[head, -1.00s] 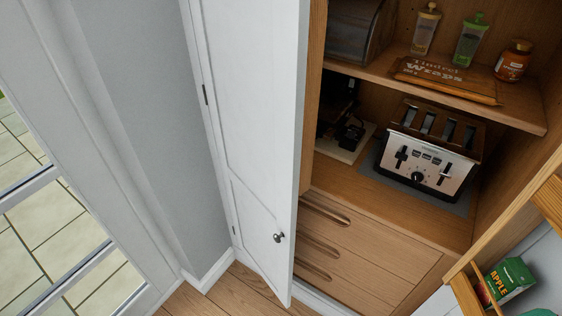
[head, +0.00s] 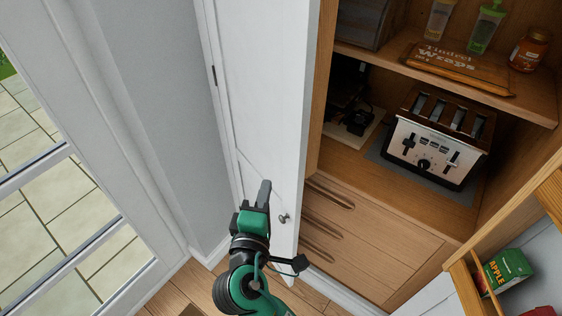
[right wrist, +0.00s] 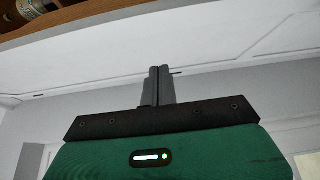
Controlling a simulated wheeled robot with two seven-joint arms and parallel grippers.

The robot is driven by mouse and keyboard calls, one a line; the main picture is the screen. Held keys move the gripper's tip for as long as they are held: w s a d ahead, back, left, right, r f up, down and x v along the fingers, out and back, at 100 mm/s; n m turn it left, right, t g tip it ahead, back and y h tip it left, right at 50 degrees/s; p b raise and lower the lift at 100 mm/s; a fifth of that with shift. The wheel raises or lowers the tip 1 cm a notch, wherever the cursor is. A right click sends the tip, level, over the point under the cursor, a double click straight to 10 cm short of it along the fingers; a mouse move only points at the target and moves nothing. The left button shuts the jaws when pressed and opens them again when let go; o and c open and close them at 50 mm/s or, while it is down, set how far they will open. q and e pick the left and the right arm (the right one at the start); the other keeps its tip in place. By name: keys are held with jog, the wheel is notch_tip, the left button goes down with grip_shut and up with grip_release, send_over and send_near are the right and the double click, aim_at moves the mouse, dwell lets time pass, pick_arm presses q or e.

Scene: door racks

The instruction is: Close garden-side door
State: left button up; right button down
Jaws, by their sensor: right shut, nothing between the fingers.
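The white garden-side door (head: 263,110) stands open at the left of the wooden cupboard in the head view. Its round metal knob (head: 284,218) is low on the panel near the free edge. My right gripper (head: 264,190) is in front of the lower door panel, just left of the knob, with its fingers together and empty. I cannot tell whether it touches the door. In the right wrist view the closed fingers (right wrist: 158,86) point at the white door panel (right wrist: 215,38). My left gripper is in neither view.
The open cupboard holds a toaster (head: 437,140), a wooden board (head: 455,68) and several jars on its shelves, with drawers (head: 370,225) below. A grey wall (head: 160,80) and glazed door stand at the left. A green apple carton (head: 507,268) sits at lower right.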

send_near(290, 139)
jog(key=w+a, duration=0.2)
jog(key=w, duration=0.1)
jog(key=shift+w+d+r, duration=0.2)
jog(key=shift+w+d, duration=0.8)
jog(key=shift+d, duration=0.25)
jog(key=shift+w+d, duration=0.2)
jog(key=shift+d, duration=0.2)
